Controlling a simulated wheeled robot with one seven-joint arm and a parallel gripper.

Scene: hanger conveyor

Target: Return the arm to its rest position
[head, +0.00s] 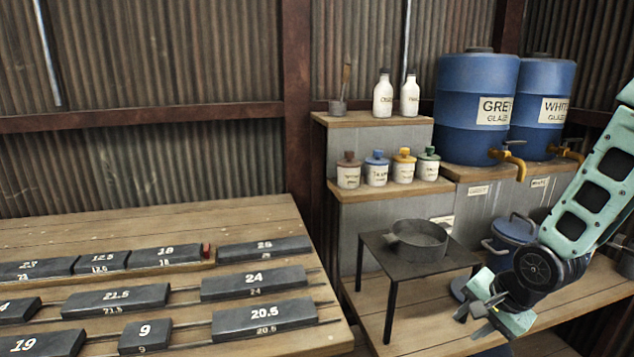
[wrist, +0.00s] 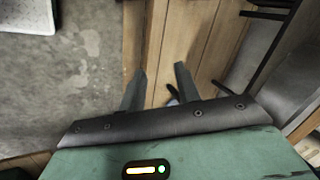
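My arm (head: 592,190) reaches in from the right edge of the head view, slanting down to the left. My gripper (head: 478,308) hangs at its end, low at the right, in front of the small black table. In the wrist view my gripper (wrist: 161,72) has its two fingers apart, with wooden planks showing between them. I see nothing held. A small dark shape shows between the fingers, too unclear to name.
The small black table (head: 377,242) with a grey pan (head: 418,240) stands left of my gripper. A blue lidded pot (head: 512,232) is close to my arm. Blue barrels (head: 478,140) stand behind. A wooden bench (head: 250,215) with numbered dark blocks lies left.

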